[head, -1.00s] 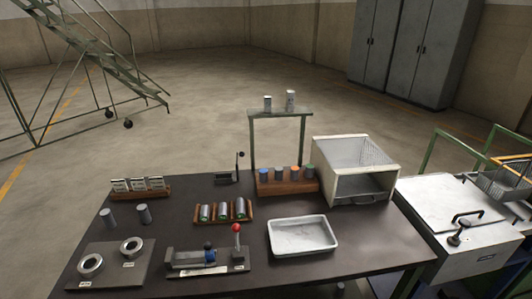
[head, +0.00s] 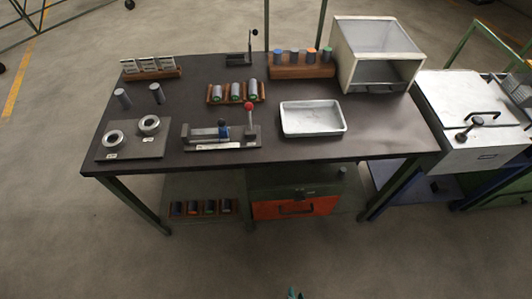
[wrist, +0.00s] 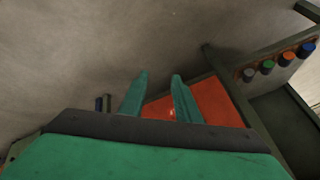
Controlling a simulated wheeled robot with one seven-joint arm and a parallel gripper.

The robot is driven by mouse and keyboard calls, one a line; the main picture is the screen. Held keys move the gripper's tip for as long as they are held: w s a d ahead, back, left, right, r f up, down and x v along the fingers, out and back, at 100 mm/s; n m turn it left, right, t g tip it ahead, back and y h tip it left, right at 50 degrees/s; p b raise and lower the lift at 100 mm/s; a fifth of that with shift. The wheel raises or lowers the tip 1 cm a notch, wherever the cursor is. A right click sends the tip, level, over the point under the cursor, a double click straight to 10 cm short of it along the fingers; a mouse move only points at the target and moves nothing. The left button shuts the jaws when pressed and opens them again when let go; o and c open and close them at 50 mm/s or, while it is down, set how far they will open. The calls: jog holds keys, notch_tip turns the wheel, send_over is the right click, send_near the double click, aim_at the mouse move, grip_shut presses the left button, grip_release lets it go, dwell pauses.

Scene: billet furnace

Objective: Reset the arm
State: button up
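My gripper (wrist: 160,77) shows in the wrist view as two teal fingers standing apart with nothing between them. It is open and empty. In the head view only a small teal tip of it (head: 292,293) shows at the bottom edge, in front of the workbench (head: 270,165). Behind the fingers in the wrist view is an orange-red surface (wrist: 213,102), which looks like the orange drawer front (head: 293,209) under the bench. Most of my arm is out of view.
The bench top holds a white tray (head: 312,119), a clamp fixture with a red knob (head: 222,138), a plate with two rings (head: 133,140), billet racks (head: 236,92) and a glazed box (head: 377,56). A white furnace (head: 470,115) stands right. Floor in front is clear.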

jog(key=a+r+n+t, duration=0.2)
jog(key=a+r+t, duration=0.1)
jog(key=r, duration=1.1)
jog(key=a+r+n+t, duration=0.2)
jog(key=a+r, duration=0.3)
jog(key=r, duration=1)
jog(key=a+r+n+t, duration=0.3)
jog(key=a+r+t, duration=0.1)
jog(key=r, duration=1.1)
jog(key=shift+w+a+r, duration=0.2)
jog(key=shift+a, duration=0.2)
jog(key=shift+w, duration=0.15)
